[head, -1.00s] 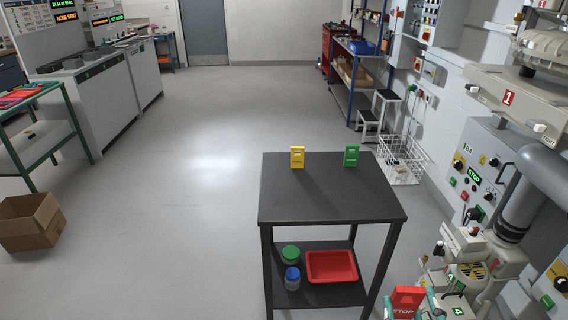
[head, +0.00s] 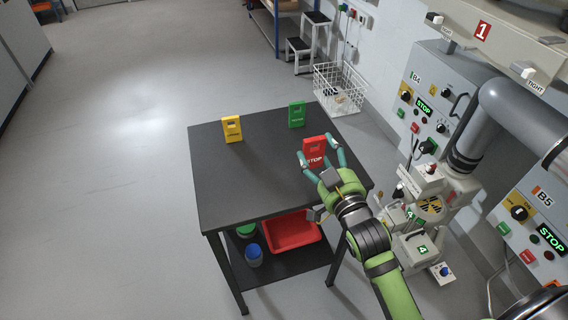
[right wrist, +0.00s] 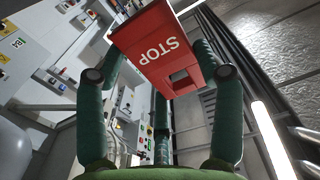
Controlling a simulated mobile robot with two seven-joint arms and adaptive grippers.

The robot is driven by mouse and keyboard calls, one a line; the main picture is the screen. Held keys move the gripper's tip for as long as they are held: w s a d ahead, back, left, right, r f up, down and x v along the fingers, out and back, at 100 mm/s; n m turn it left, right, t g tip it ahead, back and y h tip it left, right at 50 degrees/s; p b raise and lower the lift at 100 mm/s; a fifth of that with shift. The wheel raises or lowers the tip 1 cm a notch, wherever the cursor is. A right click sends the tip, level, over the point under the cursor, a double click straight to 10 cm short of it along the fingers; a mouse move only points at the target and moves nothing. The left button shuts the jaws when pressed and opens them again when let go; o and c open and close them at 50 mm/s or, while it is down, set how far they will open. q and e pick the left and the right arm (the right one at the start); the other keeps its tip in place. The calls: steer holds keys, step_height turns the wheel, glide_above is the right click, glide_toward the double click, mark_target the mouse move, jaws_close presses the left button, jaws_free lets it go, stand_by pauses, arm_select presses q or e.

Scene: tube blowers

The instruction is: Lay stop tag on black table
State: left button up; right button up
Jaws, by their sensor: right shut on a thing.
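The red stop tag (head: 314,150) is held between the fingers of my right gripper (head: 322,158), over the right part of the black table (head: 240,182). In the right wrist view the tag (right wrist: 160,45), with white STOP lettering, sits between the green fingers (right wrist: 160,80). I cannot tell whether its lower edge touches the tabletop. A yellow tag (head: 232,129) and a green tag (head: 297,114) stand upright on the table's far side. My left gripper is not in view.
A red tray (head: 292,236) and jars with green (head: 246,230) and blue (head: 253,250) lids are on the lower shelf. Machine panels and a grey pipe (head: 500,115) stand close on the right. A white wire basket (head: 340,90) is behind the table. The tabletop's left and front are clear.

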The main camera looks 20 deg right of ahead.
steer(key=w+a+f, duration=0.4)
steer(key=a, duration=0.1)
steer(key=shift+w+a, duration=0.15)
steer(key=shift+w, duration=0.05)
steer(key=shift+w+a+f, duration=0.15)
steer(key=shift+a, duration=0.05)
steer(key=shift+a+f, duration=0.1)
steer(key=shift+f, duration=0.25)
step_height(320, 180, down, 3)
steer(key=shift+f, duration=0.15)
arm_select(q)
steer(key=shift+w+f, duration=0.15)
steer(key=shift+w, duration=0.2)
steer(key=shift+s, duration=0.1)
arm_select(e)
steer(key=shift+f, duration=0.15)
steer(key=shift+f+b, duration=0.15)
steer(key=shift+b, duration=0.2)
steer(key=o, duration=0.7)
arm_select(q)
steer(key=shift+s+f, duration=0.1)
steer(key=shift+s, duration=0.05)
arm_select(e)
steer(key=shift+o, duration=0.2)
